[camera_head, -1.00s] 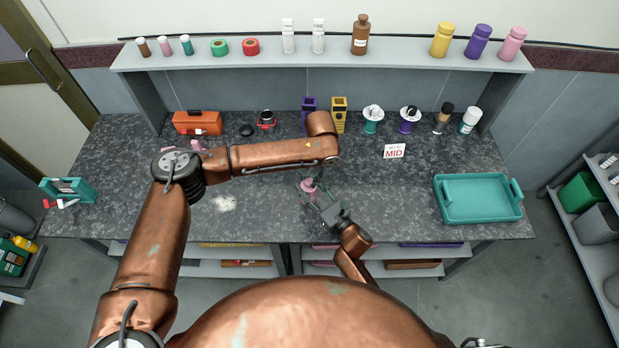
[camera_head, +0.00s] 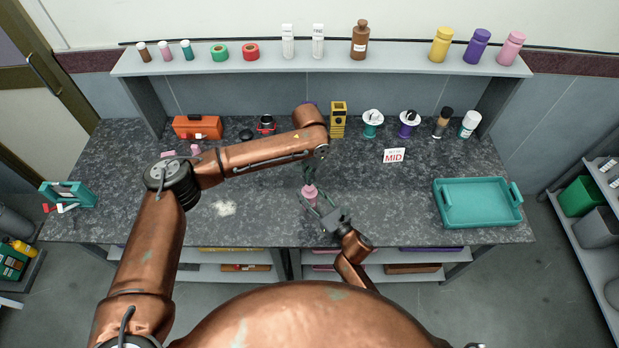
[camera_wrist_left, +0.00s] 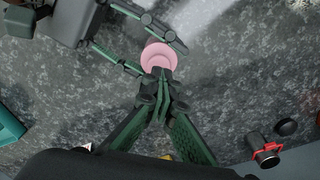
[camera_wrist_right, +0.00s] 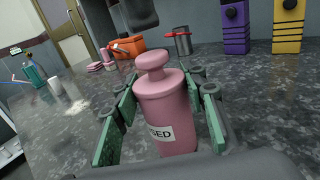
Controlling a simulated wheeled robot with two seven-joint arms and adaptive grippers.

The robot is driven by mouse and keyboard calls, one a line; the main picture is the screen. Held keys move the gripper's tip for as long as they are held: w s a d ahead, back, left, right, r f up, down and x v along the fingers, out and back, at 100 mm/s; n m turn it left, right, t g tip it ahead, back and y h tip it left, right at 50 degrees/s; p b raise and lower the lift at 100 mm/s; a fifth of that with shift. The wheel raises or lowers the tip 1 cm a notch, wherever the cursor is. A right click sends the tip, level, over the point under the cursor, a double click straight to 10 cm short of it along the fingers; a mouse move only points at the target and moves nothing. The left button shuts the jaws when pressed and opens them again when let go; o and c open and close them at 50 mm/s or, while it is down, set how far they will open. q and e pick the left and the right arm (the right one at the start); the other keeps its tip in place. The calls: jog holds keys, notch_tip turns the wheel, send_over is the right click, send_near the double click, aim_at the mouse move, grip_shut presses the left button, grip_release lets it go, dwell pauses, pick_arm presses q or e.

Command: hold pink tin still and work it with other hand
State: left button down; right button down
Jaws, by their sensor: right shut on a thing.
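The pink tin (camera_head: 309,196) is upright near the front middle of the counter; the right wrist view shows its rounded knob top and a partly hidden white label (camera_wrist_right: 166,112). My right gripper (camera_head: 319,205) is shut around the tin's body, one finger on each side (camera_wrist_right: 166,92). My left gripper (camera_head: 309,174) points down just above the tin. In the left wrist view its fingertips (camera_wrist_left: 160,76) come together at the edge of the tin's round pink top (camera_wrist_left: 158,56), with nothing seen between them. I cannot tell whether they touch the top.
A teal tray (camera_head: 479,221) stands at the right, and a MID sign (camera_head: 394,155) lies behind the tin to the right. An orange toolbox (camera_head: 197,126) and a yellow box (camera_head: 339,118) stand along the back. A pale spill (camera_head: 224,208) lies left of the tin.

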pick_arm(q)
jog(key=shift+f, duration=0.1)
jog(key=c, duration=2.2)
grip_release()
jog(key=shift+c, duration=0.2)
pick_arm(e)
jog(key=shift+w+r, duration=0.1)
pick_arm(q)
notch_tip(320, 180, up, 12)
pick_arm(e)
jog(key=c, duration=1.1)
grip_release()
jog(key=shift+c, duration=0.2)
